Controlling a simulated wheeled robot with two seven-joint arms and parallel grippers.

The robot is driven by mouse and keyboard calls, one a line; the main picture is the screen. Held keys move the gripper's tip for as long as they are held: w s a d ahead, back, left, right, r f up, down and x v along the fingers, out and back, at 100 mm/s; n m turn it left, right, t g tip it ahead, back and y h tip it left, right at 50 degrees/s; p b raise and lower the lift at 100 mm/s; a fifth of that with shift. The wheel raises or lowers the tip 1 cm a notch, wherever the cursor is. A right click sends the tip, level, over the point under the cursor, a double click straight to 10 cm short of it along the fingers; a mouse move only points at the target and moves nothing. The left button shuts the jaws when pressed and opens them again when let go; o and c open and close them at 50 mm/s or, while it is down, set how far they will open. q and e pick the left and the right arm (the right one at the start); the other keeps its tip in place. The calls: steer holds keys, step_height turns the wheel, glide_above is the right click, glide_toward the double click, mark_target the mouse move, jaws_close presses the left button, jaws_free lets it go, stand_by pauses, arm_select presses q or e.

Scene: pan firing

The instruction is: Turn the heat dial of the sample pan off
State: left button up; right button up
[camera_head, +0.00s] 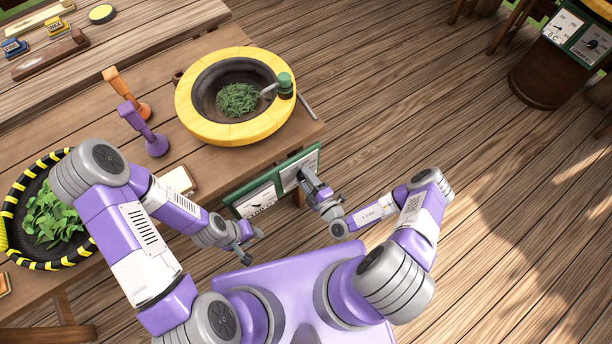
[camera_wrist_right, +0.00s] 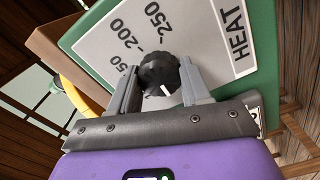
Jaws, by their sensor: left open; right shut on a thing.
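The sample pan (camera_head: 237,132) has a wide yellow rim and a dark bowl with green leaves in it. It sits on the wooden table. Below the table edge hangs a green-framed panel (camera_head: 272,184) with two white plates. In the right wrist view the heat dial (camera_wrist_right: 158,74) is a black knob on a white plate (camera_wrist_right: 205,45) marked 200, 250 and HEAT. My right gripper (camera_wrist_right: 160,84) is shut on the dial, one finger on each side. It also shows at the panel in the head view (camera_head: 308,178). My left gripper (camera_head: 253,243) is open and empty, left of the panel's front.
A dark basket with black and yellow rim (camera_head: 15,190) holds leaves at the left. An orange tool (camera_head: 127,95) and a purple tool (camera_head: 142,128) stand beside the pan. Another dial panel (camera_head: 577,32) stands far right.

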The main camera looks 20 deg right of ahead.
steer(key=n, duration=0.1)
steer(key=n+p, duration=0.1)
steer(key=n, duration=0.1)
steer(key=n+p, duration=0.1)
steer(key=shift+w+a+r, duration=0.1)
steer(key=shift+r, duration=0.15)
steer(key=shift+f+n+p, duration=0.1)
steer(key=shift+n+p, duration=0.5)
steer(key=shift+n, duration=1)
steer(key=o, duration=1.1)
steer(key=shift+a+f, duration=0.1)
steer(key=shift+c, duration=0.2)
steer(key=shift+s+d, duration=0.25)
steer(key=shift+s, duration=0.1)
steer(key=v, duration=0.7)
steer(key=shift+p, duration=0.35)
